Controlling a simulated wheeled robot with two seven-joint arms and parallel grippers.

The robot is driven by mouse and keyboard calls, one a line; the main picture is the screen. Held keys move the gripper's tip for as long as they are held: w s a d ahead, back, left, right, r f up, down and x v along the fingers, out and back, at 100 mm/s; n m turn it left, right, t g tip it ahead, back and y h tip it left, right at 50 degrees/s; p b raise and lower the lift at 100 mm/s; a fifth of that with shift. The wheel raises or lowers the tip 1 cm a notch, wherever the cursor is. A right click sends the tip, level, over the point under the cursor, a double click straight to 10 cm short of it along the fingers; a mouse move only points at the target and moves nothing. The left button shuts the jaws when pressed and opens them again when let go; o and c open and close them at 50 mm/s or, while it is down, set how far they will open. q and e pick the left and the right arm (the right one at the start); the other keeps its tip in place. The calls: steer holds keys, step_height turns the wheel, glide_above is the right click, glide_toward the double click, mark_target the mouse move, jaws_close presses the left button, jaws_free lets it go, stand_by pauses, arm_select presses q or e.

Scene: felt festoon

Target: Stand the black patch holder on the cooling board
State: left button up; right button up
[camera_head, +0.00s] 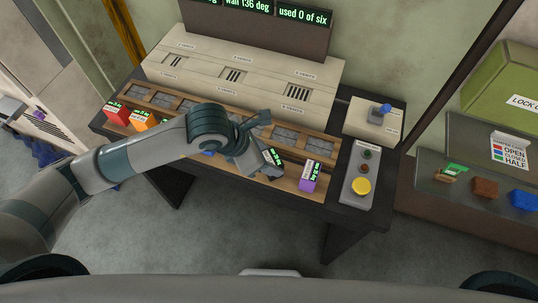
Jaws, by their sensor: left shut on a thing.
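My left gripper (260,162) reaches in from the left over the front of the wooden rack and is shut on the black patch holder (275,157). The holder is a small dark block with green lettering, partly hidden by the gripper, and looks tilted. I cannot tell whether it touches the wood below. A purple holder (308,181) stands to its right; red (116,114) and orange (140,122) ones stand at the left end. A blue one (207,152) is mostly hidden by my arm. No surface is labelled as the cooling board. My right gripper is out of view.
Behind the wooden rack (318,145) with grey pads stands a cream vent box (245,75) under a dark display (262,25). A button panel (359,175) and a blue-knobbed lever box (376,118) are at right. A side shelf holds brown (485,187) and blue (523,199) blocks.

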arm_select(q)
steer(key=o, duration=1.2)
steer(key=shift+r, duration=0.1)
steer(key=b+v, duration=0.2)
steer(key=v, duration=0.9)
steer(key=shift+a+r+b, duration=0.15)
steer(key=shift+r+b, duration=0.2)
steer(key=shift+r, duration=0.05)
